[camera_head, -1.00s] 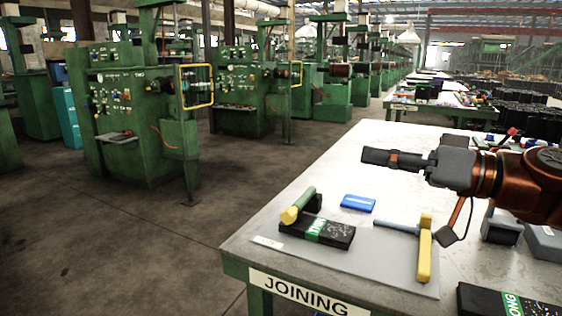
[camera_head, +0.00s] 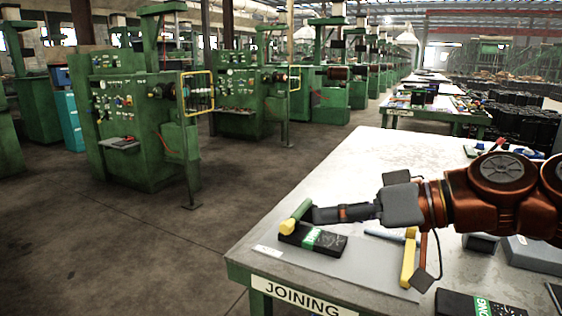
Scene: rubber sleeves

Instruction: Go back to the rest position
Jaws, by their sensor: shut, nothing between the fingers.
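My gripper (camera_head: 318,214) is shut and empty. Its dark, narrow fingers point left over the near part of the table (camera_head: 385,155) labelled JOINING. In the picture the fingertips overlap the edge of a black box with a green label (camera_head: 313,239) and lie close to the green-and-yellow piece (camera_head: 294,217). I cannot tell whether they touch. My orange arm comes in from the right edge and hides part of the table.
A yellow-handled tool with a blue-grey shaft (camera_head: 408,258) lies on the grey mat (camera_head: 366,270). Another black box (camera_head: 478,304) and grey boxes (camera_head: 533,253) are at the right. Green machines (camera_head: 140,120) stand beyond the aisle at left. The table's far middle is clear.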

